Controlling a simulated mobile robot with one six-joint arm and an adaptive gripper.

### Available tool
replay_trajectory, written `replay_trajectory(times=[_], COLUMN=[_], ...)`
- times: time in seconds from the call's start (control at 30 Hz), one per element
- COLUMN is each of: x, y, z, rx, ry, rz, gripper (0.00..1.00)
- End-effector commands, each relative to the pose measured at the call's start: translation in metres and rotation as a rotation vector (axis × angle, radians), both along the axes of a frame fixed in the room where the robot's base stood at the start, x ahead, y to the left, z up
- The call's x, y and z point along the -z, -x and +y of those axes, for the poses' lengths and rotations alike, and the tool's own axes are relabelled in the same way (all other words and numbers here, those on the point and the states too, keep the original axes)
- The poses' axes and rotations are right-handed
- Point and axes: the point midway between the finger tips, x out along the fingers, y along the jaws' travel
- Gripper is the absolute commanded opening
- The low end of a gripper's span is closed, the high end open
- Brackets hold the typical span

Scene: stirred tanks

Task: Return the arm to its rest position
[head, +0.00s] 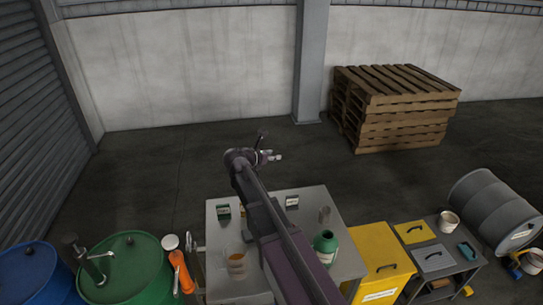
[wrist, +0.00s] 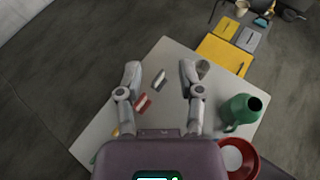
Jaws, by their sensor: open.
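My arm stretches from the bottom of the head view over a grey metal table (head: 338,232). My gripper (head: 276,156) is past the table's far edge, above the dark floor. In the wrist view my gripper (wrist: 160,72) shows two fingers spread apart, with nothing held between them. The table (wrist: 95,115) lies beyond and below the fingers there. My arm hides the middle of the table in the head view.
Pallets (head: 392,105) stand at the back right; the floor behind the table is clear.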

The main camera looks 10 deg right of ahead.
Motion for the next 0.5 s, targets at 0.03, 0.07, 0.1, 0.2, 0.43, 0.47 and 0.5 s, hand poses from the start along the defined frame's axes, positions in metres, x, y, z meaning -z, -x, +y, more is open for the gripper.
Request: replay_trajectory(times=[0.03,0.07,0.1,0.2,0.43,0.47,0.5], x=[0.000,0.000,0.000,0.000,0.012,0.015,0.020], y=[0.000,0.000,0.000,0.000,0.014,0.018,0.024], z=[0.000,0.000,0.000,0.000,-0.007,-0.009,-0.012], rx=[0.000,0.000,0.000,0.000,0.057,0.075,0.101], ry=[0.000,0.000,0.000,0.000,-0.090,-0.117,-0.155], rz=[0.000,0.000,0.000,0.000,-0.041,-0.052,-0.070], gripper=[0.49,0.49,0.49,0.49,0.49,0.49,0.49])
